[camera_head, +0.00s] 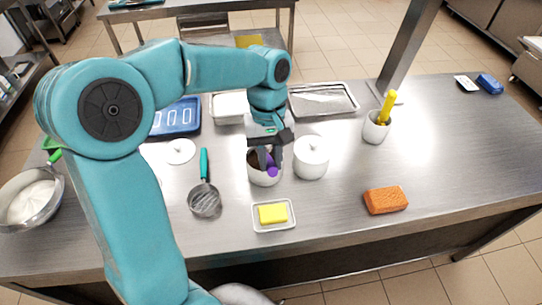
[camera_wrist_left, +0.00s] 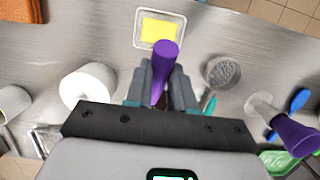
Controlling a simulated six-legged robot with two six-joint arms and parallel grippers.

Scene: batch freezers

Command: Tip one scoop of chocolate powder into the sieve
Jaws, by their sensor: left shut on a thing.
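My left gripper (camera_head: 268,157) is shut on a purple scoop (camera_head: 271,171), whose handle also shows between the fingers in the left wrist view (camera_wrist_left: 163,62). The gripper is down at the mouth of a white round jar (camera_head: 264,179); dark brown chocolate powder shows inside. The scoop's bowl is hidden, so I cannot tell whether it carries powder. The sieve (camera_head: 204,202), a mesh bowl with a teal handle, lies on the counter left of the jar. It also shows in the left wrist view (camera_wrist_left: 222,71). My right gripper is not in view.
A white lidded jar (camera_head: 311,160) stands close on the right of the open jar. A metal bowl of white powder (camera_head: 30,200) is far left. The counter's right side is mostly clear around an orange sponge (camera_head: 386,200).

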